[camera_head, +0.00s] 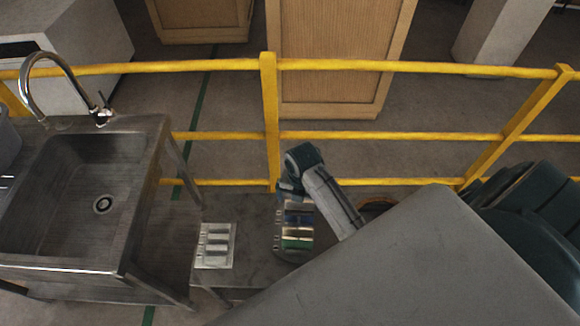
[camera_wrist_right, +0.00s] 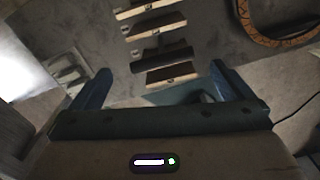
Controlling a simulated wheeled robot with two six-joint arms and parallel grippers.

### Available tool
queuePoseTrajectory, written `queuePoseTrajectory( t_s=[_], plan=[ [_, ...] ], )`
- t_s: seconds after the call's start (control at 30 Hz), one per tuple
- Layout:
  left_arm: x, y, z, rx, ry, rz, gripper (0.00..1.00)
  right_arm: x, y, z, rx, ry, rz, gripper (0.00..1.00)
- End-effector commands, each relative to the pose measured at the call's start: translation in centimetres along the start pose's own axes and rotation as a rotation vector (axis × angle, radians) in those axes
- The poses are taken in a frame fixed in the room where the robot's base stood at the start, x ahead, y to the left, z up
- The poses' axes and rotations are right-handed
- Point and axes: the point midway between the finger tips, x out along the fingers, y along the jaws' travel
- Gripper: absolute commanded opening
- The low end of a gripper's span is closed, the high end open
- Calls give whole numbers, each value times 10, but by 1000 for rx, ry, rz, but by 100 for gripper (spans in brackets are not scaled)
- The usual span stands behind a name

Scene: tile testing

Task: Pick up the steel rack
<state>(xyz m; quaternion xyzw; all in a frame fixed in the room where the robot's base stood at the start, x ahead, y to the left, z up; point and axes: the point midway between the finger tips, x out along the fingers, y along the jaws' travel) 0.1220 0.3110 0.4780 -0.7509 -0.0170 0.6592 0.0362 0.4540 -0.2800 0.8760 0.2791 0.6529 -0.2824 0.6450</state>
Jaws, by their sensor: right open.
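A steel rack (camera_head: 280,240) holding several coloured tiles stands on the low grey table. A second, paler metal rack (camera_head: 215,258) with slots lies to its left; I cannot tell from the picture which one the task means. My right gripper (camera_head: 289,190) is at the far end of the tile-filled rack, pointing down. In the right wrist view the gripper (camera_wrist_right: 160,70) is open, its two blue-green fingers spread with nothing clamped between them. The tile-filled rack's row of tiles (camera_wrist_right: 158,53) shows beyond and between the fingertips. My left gripper is not in view.
A steel sink (camera_head: 70,270) with a tap stands left of the table (camera_head: 255,270). A yellow railing (camera_head: 350,67) runs behind. A round brown-rimmed object (camera_head: 378,204) lies right of the racks, partly hidden by my body. A pale slotted rack also shows left in the wrist view (camera_wrist_right: 62,70).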

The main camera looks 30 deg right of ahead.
Motion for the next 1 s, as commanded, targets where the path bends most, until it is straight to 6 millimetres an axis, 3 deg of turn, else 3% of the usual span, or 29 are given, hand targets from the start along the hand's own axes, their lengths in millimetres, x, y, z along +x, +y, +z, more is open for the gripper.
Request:
queuePoseTrajectory(
  t_s=[0.1, 0.3, 0.4, 0.47, 0.73, 0.87, 1.0],
  plan=[
    [-7, 0, 8, 1, -10, 0, 0, 18, -1, -2, -2, 6, -4, 100],
    [-17, 0, 54, 3, -70, 2, 0, 45, 0, -1, 0, 3, -3, 100],
    [-19, 0, 65, 4, -84, 2, 0, 50, 0, -1, 0, 1, -2, 100],
    [-21, 0, 63, 4, -81, 2, 0, 53, 1, -1, 0, 2, -2, 100],
    [-35, -2, 11, 1, -16, 1, 0, 84, 6, -4, 0, 4, -3, 100],
    [-37, -2, 13, 1, -20, 1, 0, 97, 6, -3, 0, 2, -1, 100],
    [-39, -2, 28, 2, -39, 1, 0, 102, 6, -3, 0, 0, 0, 100]
  ],
)
